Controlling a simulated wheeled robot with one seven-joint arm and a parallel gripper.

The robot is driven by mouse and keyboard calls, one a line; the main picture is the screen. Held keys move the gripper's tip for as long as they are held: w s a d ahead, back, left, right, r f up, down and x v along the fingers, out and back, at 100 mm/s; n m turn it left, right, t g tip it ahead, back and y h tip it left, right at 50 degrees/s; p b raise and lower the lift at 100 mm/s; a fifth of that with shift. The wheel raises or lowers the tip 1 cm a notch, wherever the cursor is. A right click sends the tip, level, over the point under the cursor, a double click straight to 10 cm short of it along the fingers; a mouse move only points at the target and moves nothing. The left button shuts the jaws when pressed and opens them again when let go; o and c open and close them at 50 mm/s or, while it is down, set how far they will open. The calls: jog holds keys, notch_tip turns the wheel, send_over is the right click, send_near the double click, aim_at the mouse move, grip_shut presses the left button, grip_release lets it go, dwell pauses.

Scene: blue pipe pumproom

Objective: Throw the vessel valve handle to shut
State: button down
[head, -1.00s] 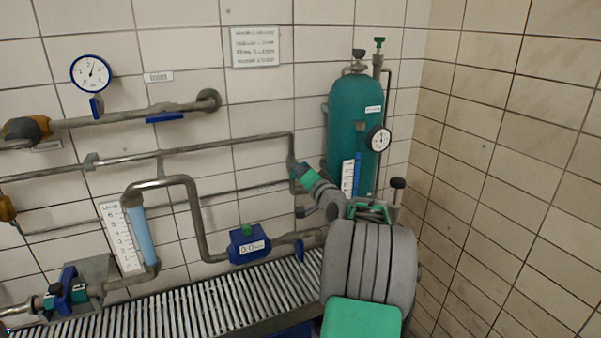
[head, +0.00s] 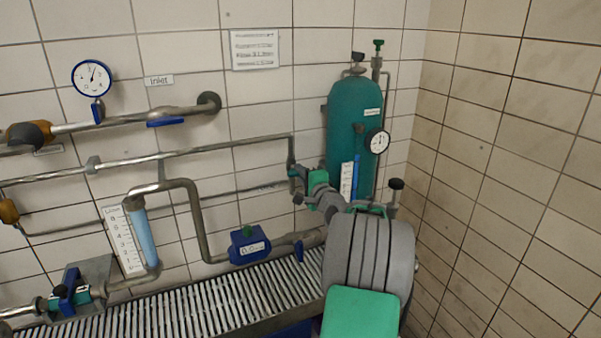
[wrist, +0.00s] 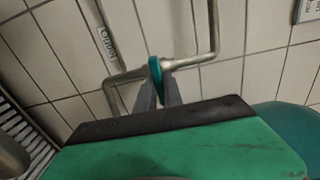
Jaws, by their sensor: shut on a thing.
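The green vessel (head: 352,140) stands upright against the wall in the head view. In the wrist view, a teal valve handle (wrist: 154,72) sits at a grey pipe. My gripper (wrist: 160,82) is shut on this handle, with its grey fingers meeting at it. In the head view my gripper (head: 297,180) is at the pipe just left of the vessel, small and partly hidden by my wrist. The handle itself cannot be made out clearly there.
A dial gauge (head: 377,141) and a level scale (head: 347,183) are at the vessel's front. A blue meter (head: 249,245) sits on the lower pipe, above a slatted grating (head: 190,305). Grey pipes (head: 200,153) run along the tiled wall to the left.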

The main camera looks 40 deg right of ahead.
dwell(0.4)
jog(key=c, duration=1.5)
grip_release()
jog(key=shift+s, duration=0.1)
jog(key=b+v, duration=0.1)
jog(key=v, duration=0.6)
jog(key=shift+s+a+b, duration=0.15)
jog(key=shift+s+b, duration=0.2)
